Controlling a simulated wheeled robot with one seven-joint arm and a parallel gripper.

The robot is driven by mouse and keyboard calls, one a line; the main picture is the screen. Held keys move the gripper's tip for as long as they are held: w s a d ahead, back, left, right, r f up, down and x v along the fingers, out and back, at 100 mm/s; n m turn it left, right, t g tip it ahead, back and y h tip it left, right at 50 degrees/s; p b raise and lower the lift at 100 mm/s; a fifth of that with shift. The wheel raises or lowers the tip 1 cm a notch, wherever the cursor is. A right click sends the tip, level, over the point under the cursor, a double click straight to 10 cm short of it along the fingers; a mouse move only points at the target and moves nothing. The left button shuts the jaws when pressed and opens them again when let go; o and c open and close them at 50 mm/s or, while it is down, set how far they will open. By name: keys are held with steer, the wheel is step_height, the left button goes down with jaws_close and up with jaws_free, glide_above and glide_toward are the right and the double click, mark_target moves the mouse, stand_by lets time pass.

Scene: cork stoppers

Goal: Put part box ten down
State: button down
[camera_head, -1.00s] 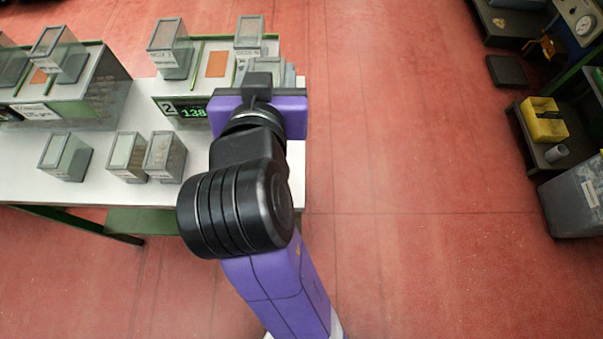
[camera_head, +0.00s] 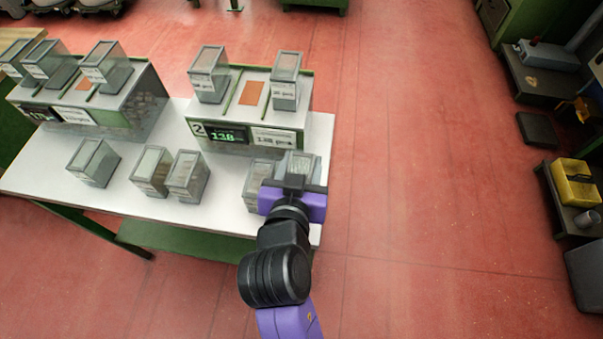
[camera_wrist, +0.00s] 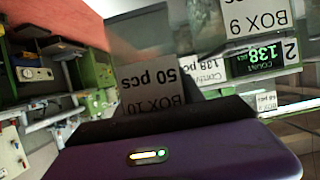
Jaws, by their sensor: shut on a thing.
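Part box ten is a clear grey box whose label, "BOX 10, 50 pcs", reads upside down in the wrist view (camera_wrist: 150,88). In the head view part box ten (camera_head: 300,161) is at the right end of the white table (camera_head: 228,209), mostly hidden behind my gripper (camera_head: 294,184). My gripper is shut on it. Its underside is hidden, so I cannot tell whether it touches the table. Another clear box (camera_head: 259,180) stands just to its left, very close.
Several boxes (camera_head: 152,170) stand on the table to the left. The white strip between them and my gripper is clear.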

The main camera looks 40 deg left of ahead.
steer(key=shift+f, duration=1.95)
steer(key=shift+f, duration=0.15)
steer(key=c, duration=0.7)
jaws_free()
steer(key=shift+s+r, duration=0.1)
steer(key=shift+r, duration=0.15)
steer(key=v, duration=1.1)
steer(key=shift+s+d+r, duration=0.1)
steer(key=shift+s+d, duration=0.15)
steer(key=shift+s, duration=0.05)
